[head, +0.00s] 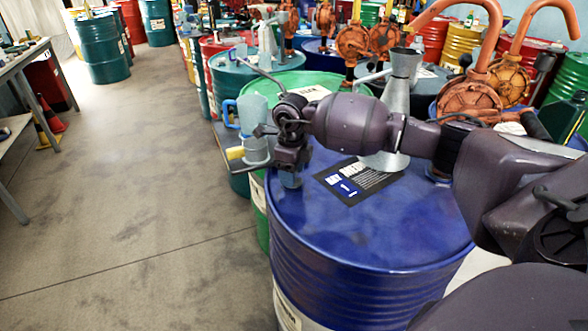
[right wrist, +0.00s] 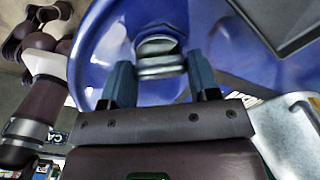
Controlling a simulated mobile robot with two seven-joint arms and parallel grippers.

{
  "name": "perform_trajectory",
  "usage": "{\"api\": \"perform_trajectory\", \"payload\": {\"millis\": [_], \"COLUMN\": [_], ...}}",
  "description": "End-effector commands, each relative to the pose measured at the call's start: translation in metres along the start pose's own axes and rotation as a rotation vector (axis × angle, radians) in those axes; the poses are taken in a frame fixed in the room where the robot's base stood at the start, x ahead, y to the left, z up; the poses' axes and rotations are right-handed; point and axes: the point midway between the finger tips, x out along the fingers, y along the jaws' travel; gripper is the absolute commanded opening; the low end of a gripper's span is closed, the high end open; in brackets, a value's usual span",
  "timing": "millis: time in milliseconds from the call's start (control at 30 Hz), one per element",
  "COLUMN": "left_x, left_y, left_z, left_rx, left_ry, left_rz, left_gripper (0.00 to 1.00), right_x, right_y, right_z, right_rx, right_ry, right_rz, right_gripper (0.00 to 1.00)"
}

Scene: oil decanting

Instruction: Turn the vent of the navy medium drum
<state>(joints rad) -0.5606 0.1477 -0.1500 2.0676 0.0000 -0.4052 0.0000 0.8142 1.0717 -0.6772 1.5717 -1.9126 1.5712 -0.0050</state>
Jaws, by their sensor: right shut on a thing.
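The navy medium drum (head: 370,235) stands upright in front of me, with a dark label plate (head: 352,186) on its top. My right gripper (head: 290,178) points down at the drum's left rim. In the right wrist view its two blue-grey fingers (right wrist: 160,82) stand on either side of the silver vent cap (right wrist: 160,58) and are shut on it. The vent sits on the blue drum top (right wrist: 225,45), inside the rim. In the head view the gripper mostly hides the vent. My left gripper is not in view.
A grey metal funnel-shaped vessel (head: 397,100) stands on the drum top, behind my forearm. A green drum (head: 262,215) with a clear jug (head: 252,120) by it is close on the left. Orange pumps (head: 468,98) stand behind. The floor (head: 130,190) at left is open.

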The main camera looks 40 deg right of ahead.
Motion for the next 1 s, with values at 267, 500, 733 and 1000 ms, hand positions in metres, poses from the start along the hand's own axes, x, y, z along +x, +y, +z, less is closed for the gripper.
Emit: {"api": "perform_trajectory", "payload": {"millis": [267,500,733,1000], "left_x": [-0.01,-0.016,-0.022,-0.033], "left_y": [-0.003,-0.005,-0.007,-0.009], "left_z": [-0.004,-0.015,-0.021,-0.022], "left_rx": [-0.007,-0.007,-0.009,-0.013], "left_ry": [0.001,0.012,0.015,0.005], "left_rz": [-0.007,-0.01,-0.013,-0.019], "left_gripper": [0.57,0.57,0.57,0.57], "right_x": [-0.005,-0.005,-0.005,-0.004], "right_y": [0.0,-0.001,-0.001,-0.002], "right_z": [0.0,0.0,0.0,0.0], "right_rx": [0.264,0.493,0.707,0.92], "right_ry": [-0.004,-0.004,-0.004,-0.003], "right_rz": [-0.002,-0.002,-0.001,0.0], "right_gripper": [0.32,0.32,0.32,0.32]}}
